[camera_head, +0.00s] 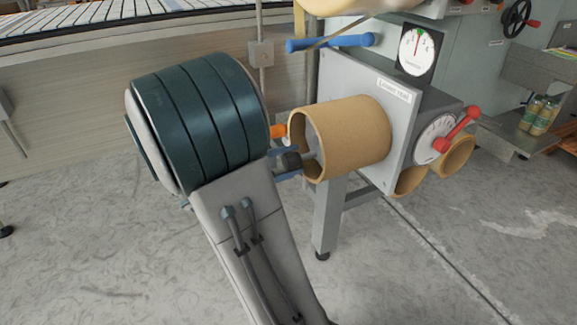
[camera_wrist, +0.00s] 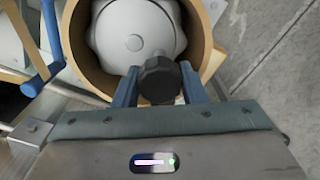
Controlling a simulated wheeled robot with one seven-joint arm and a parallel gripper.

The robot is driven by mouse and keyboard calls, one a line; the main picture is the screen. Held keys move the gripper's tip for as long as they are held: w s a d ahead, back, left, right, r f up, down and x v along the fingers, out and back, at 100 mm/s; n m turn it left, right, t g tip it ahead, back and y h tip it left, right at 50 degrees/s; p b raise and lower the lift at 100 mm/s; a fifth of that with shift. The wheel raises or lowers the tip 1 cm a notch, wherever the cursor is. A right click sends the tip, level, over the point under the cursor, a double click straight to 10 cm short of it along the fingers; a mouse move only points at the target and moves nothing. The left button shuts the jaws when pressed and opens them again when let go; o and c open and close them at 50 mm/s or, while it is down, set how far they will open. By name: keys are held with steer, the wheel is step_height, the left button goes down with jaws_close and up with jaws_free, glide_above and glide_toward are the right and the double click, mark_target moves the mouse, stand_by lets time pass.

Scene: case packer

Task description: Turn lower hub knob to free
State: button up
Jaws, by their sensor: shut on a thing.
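The black lobed knob (camera_wrist: 158,78) sits at the front of the lower hub, between my gripper's two blue fingers. My gripper (camera_wrist: 160,88) is shut on it. In the head view the knob (camera_head: 291,160) is small and partly hidden by my gripper (camera_head: 288,167). Behind the knob, the round pale hub (camera_wrist: 135,35) fills much of the open end of a brown cardboard core (camera_wrist: 84,72). In the head view this core (camera_head: 355,137) juts out from a grey panel. The knob's free or locked state cannot be read from these views.
A blue handle (camera_head: 330,43) is above the core; a blue crank (camera_wrist: 42,68) shows at left in the wrist view. An orange tip (camera_head: 278,131) is close to my wrist. A red lever (camera_head: 459,128) on a dial is right of the panel. Grey floor (camera_head: 430,270) is open in front.

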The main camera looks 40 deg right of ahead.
steer(key=m+b, duration=0.2)
steer(key=m, duration=0.2)
steer(key=shift+f+b, duration=0.15)
steer(key=shift+b, duration=0.2)
steer(key=shift+m+b, duration=0.65)
steer(key=shift+m, duration=0.25)
steer(key=o, duration=1)
steer(key=shift+r, duration=0.2)
steer(key=shift+a, duration=0.1)
steer(key=p+v, duration=0.2)
steer(key=v, duration=1.1)
steer(key=shift+a, duration=0.4)
steer(key=shift+p, duration=0.35)
